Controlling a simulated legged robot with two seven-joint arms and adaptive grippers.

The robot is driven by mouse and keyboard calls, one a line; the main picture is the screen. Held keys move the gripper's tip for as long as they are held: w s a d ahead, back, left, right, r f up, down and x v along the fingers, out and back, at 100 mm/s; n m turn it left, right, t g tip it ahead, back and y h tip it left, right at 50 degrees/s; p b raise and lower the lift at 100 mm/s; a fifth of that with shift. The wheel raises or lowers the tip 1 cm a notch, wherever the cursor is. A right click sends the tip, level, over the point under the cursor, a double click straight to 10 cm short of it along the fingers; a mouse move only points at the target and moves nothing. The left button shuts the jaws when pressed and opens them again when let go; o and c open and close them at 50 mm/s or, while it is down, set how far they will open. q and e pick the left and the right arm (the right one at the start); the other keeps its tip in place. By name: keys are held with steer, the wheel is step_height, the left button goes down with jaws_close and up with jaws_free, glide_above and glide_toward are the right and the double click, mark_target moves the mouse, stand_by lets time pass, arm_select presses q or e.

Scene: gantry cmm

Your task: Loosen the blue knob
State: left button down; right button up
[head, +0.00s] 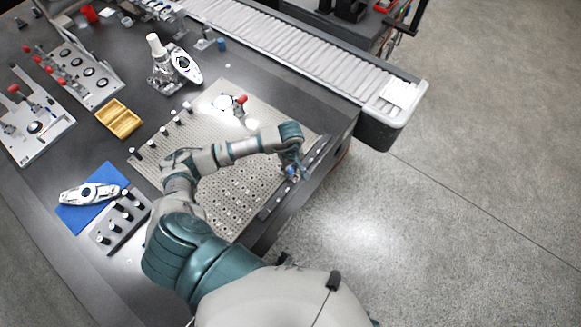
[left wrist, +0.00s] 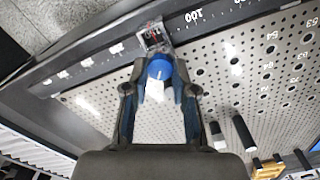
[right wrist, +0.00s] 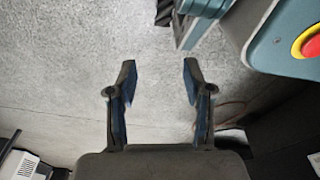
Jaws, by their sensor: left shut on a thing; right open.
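The blue knob (left wrist: 160,67) sits on a small clear-and-metal carriage (left wrist: 152,38) at the ruled dark rail along the plate's edge. A white mark shows on its face. My left gripper (left wrist: 161,78) has one finger on each side of the knob and is shut on it. In the head view the left gripper (head: 292,166) reaches down at the rail, and the knob (head: 291,172) shows as a small blue spot partly hidden by it. My right gripper (right wrist: 159,72) is open and empty over bare floor in the right wrist view.
The perforated plate (head: 225,195) carries several small posts and a red-tipped fixture. A conveyor (head: 290,45) runs behind it. A yellow tray (head: 119,118), a blue mat (head: 75,215) and a block of pegs (head: 121,222) lie left. A red button (right wrist: 312,46) is near my right gripper.

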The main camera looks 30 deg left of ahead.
arm_select(q)
steer(key=shift+d, duration=0.25)
steer(key=shift+n, duration=0.7)
steer(key=n, duration=0.2)
steer(key=shift+n+b, duration=0.3)
steer(key=shift+n, duration=0.1)
steer(key=shift+d, duration=0.1)
steer(key=c, duration=1.1)
jaws_free()
steer(key=shift+o, duration=0.8)
steer(key=shift+r, duration=0.1)
steer(key=shift+d, duration=0.15)
arm_select(e)
steer(key=shift+w+r, duration=0.4)
steer(key=shift+r, duration=0.05)
